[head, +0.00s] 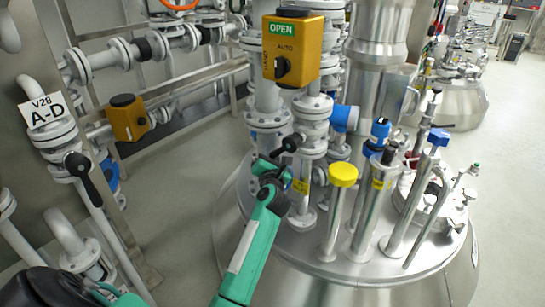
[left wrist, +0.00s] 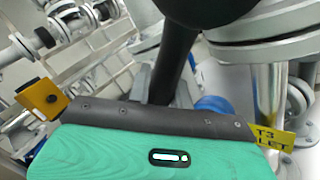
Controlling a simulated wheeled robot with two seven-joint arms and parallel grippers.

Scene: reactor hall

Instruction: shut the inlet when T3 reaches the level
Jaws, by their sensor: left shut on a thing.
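The reactor vessel T3 (head: 370,270) is a steel dome with several pipes and ports on top. A yellow tag reading "T3" and "LET" (left wrist: 272,138) shows partly in the left wrist view; a small yellow tag (head: 300,186) sits by the valve in the head view. The black inlet lever (head: 291,142) also shows in the left wrist view (left wrist: 176,45), running up from behind the dark gripper edge. My left gripper (head: 270,172) is shut on this lever beside the flanged pipe; its fingertips are partly hidden. My right gripper is not in view.
A yellow actuator box (head: 291,50) with a green "OPEN" sign and a black knob stands above the valve. Yellow-capped (head: 343,176) and blue-topped ports rise right of my gripper. Piping with a "V28 A-D" sign (head: 47,110) is at left.

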